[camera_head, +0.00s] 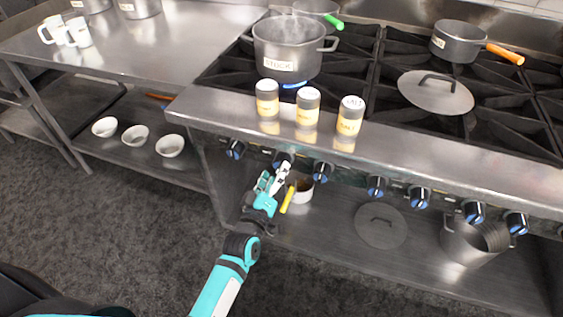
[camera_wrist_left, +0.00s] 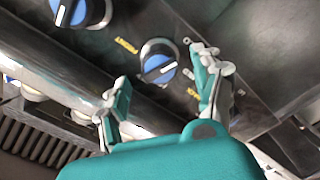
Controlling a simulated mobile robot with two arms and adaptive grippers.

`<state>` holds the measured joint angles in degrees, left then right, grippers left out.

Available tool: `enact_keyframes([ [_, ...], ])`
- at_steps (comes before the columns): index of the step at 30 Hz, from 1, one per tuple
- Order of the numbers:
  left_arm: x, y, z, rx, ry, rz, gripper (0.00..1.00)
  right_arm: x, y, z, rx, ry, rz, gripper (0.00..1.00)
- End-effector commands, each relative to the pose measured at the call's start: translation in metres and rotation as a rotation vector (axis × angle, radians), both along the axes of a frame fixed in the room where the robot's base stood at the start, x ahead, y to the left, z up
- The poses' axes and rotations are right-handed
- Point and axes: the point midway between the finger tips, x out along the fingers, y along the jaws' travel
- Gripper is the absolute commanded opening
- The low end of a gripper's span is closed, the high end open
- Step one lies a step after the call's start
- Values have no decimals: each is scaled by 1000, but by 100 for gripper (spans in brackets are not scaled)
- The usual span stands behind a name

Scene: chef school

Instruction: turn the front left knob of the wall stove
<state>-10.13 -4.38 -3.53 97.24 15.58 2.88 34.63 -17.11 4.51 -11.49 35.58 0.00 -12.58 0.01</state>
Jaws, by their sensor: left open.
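The wall stove's front panel carries a row of black knobs with blue faces. My left gripper (camera_head: 276,174) is at the panel, by the second knob from the left (camera_head: 283,159), partly covering it. In the left wrist view, a knob (camera_wrist_left: 158,64) lies between the open fingers of my left gripper (camera_wrist_left: 161,68), with space on its left side. I cannot tell whether the right finger touches it. Labels reading FRONT and BACK are beside this knob. Another knob (camera_wrist_left: 82,11) is at the upper left. The leftmost knob (camera_head: 235,149) stands clear. My right gripper is out of view.
A steaming stock pot (camera_head: 288,50) sits over a blue flame. Several shakers (camera_head: 307,107) stand on the stove's front ledge above my gripper. A small pot with a yellow handle (camera_head: 288,197) is on the shelf below. A lid (camera_head: 436,92) lies on the burners.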

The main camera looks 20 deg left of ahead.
Motion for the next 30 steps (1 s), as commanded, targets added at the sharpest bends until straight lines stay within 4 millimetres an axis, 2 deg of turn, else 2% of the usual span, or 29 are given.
enact_keyframes([
  [3,23,-1,1,0,-1,-1,67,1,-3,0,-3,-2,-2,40],
  [9,43,-2,0,2,1,-1,67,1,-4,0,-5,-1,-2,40],
  [20,47,-2,0,2,1,0,67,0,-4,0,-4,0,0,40],
  [30,47,-2,-1,2,1,0,23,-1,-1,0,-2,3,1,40],
])
